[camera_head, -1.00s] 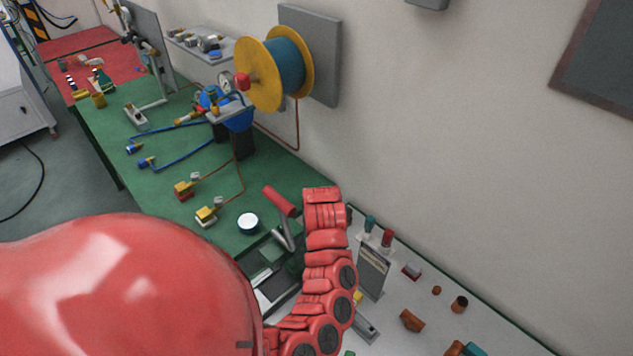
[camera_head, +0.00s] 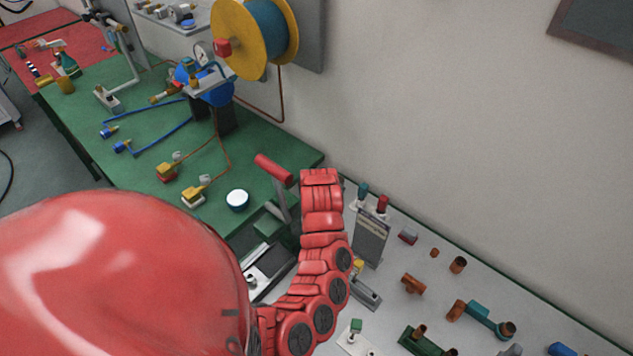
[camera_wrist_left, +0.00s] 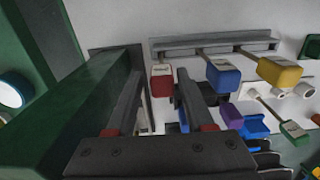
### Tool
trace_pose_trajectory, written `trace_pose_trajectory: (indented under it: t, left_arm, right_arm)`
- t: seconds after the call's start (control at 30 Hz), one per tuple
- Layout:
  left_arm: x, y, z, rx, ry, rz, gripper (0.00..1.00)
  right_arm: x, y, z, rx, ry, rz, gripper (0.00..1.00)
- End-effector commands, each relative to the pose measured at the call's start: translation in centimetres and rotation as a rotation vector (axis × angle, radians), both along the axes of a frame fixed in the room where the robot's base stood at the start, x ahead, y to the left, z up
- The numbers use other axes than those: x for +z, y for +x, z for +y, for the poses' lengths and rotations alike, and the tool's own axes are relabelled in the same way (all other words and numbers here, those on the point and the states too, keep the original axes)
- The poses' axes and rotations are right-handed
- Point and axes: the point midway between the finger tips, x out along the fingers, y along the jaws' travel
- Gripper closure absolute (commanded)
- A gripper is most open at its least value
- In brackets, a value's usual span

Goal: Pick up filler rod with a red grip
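In the left wrist view a red grip (camera_wrist_left: 162,82) on a short rod shows between the two dark fingers of my left gripper (camera_wrist_left: 160,62). The fingers stand apart, with a gap on each side of the red grip; how deep it sits between them I cannot tell. A blue grip (camera_wrist_left: 222,74) and a yellow grip (camera_wrist_left: 280,70) are to its right, under a grey rail (camera_wrist_left: 215,43). In the head view a grey holder (camera_head: 370,243) bears a red-topped piece (camera_head: 383,204) and a teal-topped piece. My grippers are not visible there; my red arm covers the lower left.
A green block (camera_wrist_left: 85,110) fills the left of the wrist view. Purple (camera_wrist_left: 232,115) and green grips (camera_wrist_left: 295,132) are lower right. In the head view, a red-handled lever (camera_head: 273,168) stands beside my arm, and small fittings (camera_head: 413,284) lie on the white surface at right.

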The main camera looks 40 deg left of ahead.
Motion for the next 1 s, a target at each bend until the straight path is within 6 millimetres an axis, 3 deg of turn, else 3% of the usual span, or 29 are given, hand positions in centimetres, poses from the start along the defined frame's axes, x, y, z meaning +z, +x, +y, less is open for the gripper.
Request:
trace_pose_trajectory:
  t: [0.03, 0.27, 0.67, 1.0]
  left_arm:
    - [0.0, 0.0, 0.0, 0.000, 0.000, 0.000, 0.58]
    - [0.0, 0.0, 0.0, 0.000, 0.000, -0.001, 0.99]
    - [0.5, 0.1, -0.1, 0.000, -0.001, -0.002, 1.00]
    - [4.3, 0.1, 0.0, 0.001, -0.002, -0.004, 1.00]
  right_arm:
    - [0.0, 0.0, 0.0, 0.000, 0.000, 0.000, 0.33]
    - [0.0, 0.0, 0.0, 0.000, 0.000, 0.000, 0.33]
    - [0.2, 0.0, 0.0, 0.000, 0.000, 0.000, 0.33]
    - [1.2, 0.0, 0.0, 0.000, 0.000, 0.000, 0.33]
